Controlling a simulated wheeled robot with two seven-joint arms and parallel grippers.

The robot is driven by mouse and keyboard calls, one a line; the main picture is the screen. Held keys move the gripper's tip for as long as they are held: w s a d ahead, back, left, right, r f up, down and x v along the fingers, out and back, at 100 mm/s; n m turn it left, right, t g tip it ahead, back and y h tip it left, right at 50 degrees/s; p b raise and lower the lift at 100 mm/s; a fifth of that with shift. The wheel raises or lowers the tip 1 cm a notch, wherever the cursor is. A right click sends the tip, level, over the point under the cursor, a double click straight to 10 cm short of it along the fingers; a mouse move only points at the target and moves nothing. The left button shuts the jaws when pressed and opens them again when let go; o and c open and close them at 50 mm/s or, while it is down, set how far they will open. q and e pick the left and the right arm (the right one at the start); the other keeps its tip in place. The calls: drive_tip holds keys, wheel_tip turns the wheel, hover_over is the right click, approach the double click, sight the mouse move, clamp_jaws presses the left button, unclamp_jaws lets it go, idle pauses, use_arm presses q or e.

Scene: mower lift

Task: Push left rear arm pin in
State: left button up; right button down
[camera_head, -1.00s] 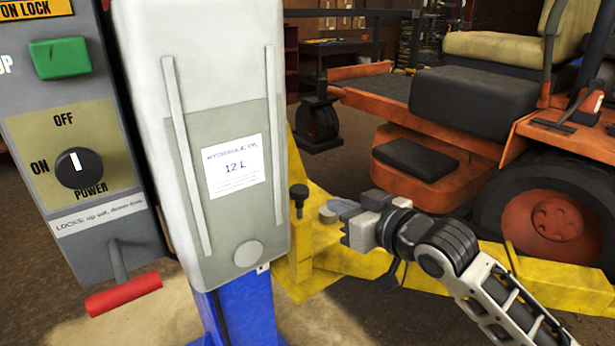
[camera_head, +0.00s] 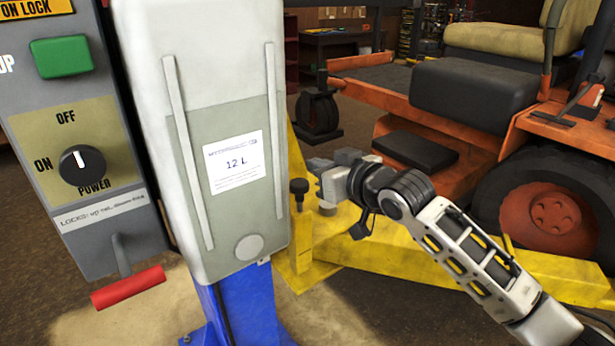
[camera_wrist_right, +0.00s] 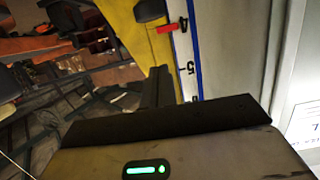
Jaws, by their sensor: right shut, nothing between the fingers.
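A black-headed pin (camera_head: 299,188) stands upright on the yellow lift arm (camera_head: 345,255), just right of the white hydraulic housing. It looks like the arm pin, though I cannot tell how deep it sits. My right gripper (camera_head: 316,168) is shut and empty, just right of the pin head and slightly above it in the head view. I cannot tell whether they touch. In the right wrist view the gripper's dark fingers (camera_wrist_right: 157,88) point toward a yellow part. A black knob (camera_wrist_right: 150,9) shows at that view's top edge. My left gripper is out of view.
The hydraulic housing (camera_head: 233,105) stands on a blue column (camera_head: 245,305), close left of the gripper. A grey control box (camera_head: 75,130) with a red handle is farther left. An orange mower (camera_head: 520,150) stands behind. A scale with a red pointer (camera_wrist_right: 171,26) shows in the wrist view.

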sight(299, 191)
drive_tip(key=w+a+f, duration=0.2)
drive_tip(key=w+f, duration=0.1)
drive_tip(key=f, duration=0.1)
drive_tip(key=shift+a+f+p, duration=0.15)
drive_tip(key=shift+f+p, duration=0.25)
